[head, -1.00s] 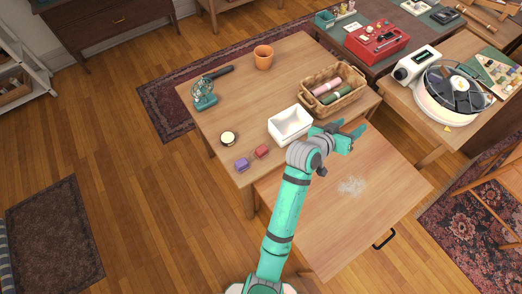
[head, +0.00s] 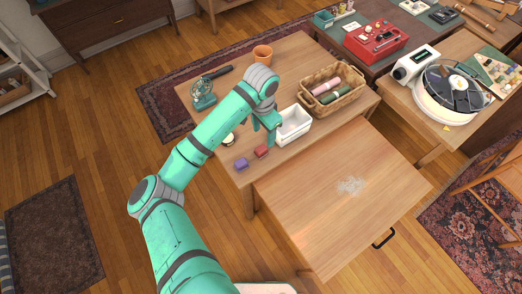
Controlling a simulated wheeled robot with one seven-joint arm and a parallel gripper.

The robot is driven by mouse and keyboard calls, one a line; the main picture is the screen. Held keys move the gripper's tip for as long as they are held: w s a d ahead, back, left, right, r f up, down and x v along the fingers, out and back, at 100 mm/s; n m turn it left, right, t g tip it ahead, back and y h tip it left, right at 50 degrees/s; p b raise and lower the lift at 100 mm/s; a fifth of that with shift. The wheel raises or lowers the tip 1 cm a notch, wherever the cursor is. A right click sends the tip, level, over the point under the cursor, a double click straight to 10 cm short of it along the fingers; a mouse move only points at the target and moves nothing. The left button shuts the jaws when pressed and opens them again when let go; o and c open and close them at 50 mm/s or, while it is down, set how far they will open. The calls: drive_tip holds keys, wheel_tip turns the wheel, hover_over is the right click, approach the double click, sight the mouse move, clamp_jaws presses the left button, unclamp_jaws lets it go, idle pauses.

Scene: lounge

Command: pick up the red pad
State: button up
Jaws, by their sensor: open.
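The red pad (head: 262,151) is a small block lying on the wooden table, near its front edge. A purple pad (head: 241,164) lies just to its left. My gripper (head: 263,138) is open and points down over the table, just behind and above the red pad in the picture. Its fingers appear apart from the pad and nothing shows between them. The exact height of the fingertips over the table is hard to tell.
A white bin (head: 296,121) stands close to the right of my gripper. A wicker basket (head: 343,101), an orange pot (head: 262,52) and a teal fan (head: 203,97) stand on the table. A round jar is partly hidden by my arm. The lower wooden surface (head: 330,210) is mostly clear.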

drive_tip(key=a, duration=0.1)
hover_over(261, 148)
wheel_tip(261, 148, down, 5)
drive_tip(key=shift+w+a+f, duration=0.1)
drive_tip(key=shift+w+a, duration=0.05)
drive_tip(key=shift+a+f, duration=0.1)
drive_tip(key=shift+f, duration=0.4)
drive_tip(key=f, duration=0.3)
drive_tip(key=shift+s+d+f, duration=0.2)
drive_tip(key=shift+s+d, duration=0.05)
drive_tip(key=shift+d, duration=0.1)
drive_tip(key=shift+a+f, duration=0.1)
drive_tip(key=shift+f, duration=0.5)
drive_tip(key=c, duration=1.1)
